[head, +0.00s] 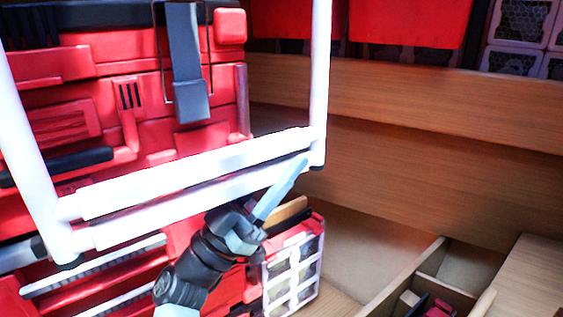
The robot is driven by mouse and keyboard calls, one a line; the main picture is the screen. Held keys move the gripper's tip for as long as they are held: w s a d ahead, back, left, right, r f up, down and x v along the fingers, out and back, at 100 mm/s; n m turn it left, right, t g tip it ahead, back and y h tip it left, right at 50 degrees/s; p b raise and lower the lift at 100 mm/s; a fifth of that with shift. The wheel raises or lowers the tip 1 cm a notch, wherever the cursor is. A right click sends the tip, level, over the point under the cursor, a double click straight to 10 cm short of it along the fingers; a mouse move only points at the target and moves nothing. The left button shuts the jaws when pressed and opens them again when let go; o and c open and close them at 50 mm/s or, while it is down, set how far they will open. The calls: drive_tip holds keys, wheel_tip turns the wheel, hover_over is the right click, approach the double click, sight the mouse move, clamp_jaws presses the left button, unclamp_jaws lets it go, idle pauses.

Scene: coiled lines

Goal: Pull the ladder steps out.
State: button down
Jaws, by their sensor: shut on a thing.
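The white ladder (318,90) hangs down in front of a red cabinet-like unit in the head view, with a rail at each side. Its broad white step (190,180) crosses between the rails near their lower ends and tilts up to the right. My gripper (290,176) reaches up from below, with a light blue finger against the step's underside near its right end. It is shut on the step. The other finger and the exact contact are hidden or hard to make out.
The red unit (110,100) fills the left, with a grey strap (186,70) and dark trim. A red and white crate (293,272) stands right of my arm. A wooden wall (430,160) closes off the right, and a wooden divided box (455,268) sits low right. Some bare floor lies between.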

drive_tip(key=shift+d, duration=0.15)
drive_tip(key=c, duration=0.7)
unclamp_jaws()
drive_tip(key=b+v, duration=0.4)
drive_tip(key=v, duration=0.9)
